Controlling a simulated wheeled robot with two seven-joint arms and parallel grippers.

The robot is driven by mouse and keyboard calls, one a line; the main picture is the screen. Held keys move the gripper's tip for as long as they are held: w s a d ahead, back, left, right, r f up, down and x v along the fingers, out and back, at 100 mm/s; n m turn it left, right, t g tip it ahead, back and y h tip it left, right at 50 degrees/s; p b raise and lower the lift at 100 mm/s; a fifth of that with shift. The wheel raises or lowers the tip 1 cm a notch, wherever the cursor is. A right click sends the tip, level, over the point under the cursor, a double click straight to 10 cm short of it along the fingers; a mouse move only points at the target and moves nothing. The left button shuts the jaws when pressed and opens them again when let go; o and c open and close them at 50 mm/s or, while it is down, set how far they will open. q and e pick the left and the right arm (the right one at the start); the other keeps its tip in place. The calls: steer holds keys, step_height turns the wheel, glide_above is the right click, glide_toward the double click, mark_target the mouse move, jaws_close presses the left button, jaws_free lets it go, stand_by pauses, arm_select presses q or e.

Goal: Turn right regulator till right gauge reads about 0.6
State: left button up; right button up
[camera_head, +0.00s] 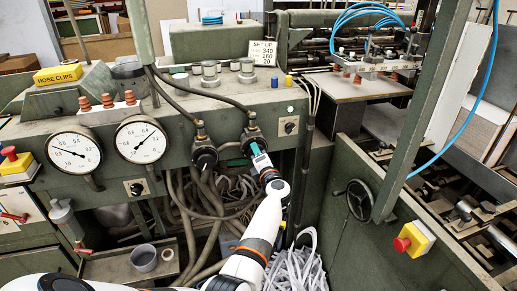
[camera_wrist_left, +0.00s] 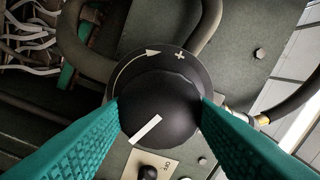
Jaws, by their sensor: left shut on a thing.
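The right regulator (camera_head: 253,133) is a dark round knob on the green machine's front panel. In the left wrist view its black knob (camera_wrist_left: 160,105) has a white pointer line toward the lower left, inside a collar with a curved arrow and a plus sign. My left gripper (camera_head: 257,150) is shut on this knob, with a teal finger on each side. The right gauge (camera_head: 140,139) is a round white dial; its needle seems to slant toward the upper right, but the exact reading is too small to tell. My right gripper is not in view.
The left regulator (camera_head: 204,155) and left gauge (camera_head: 74,152) sit beside their right counterparts. Hoses hang around the regulators. A handwheel (camera_head: 360,200) and a red-and-yellow stop button (camera_head: 413,239) are to the right. A grey cup (camera_head: 144,258) stands at lower left.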

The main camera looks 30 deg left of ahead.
arm_select(q)
steer(key=shift+f+m+p, duration=0.1)
steer(key=shift+m+p, duration=3.45)
steer(key=shift+m, duration=2.95)
steer(key=o, duration=1)
steer(key=shift+c, duration=0.2)
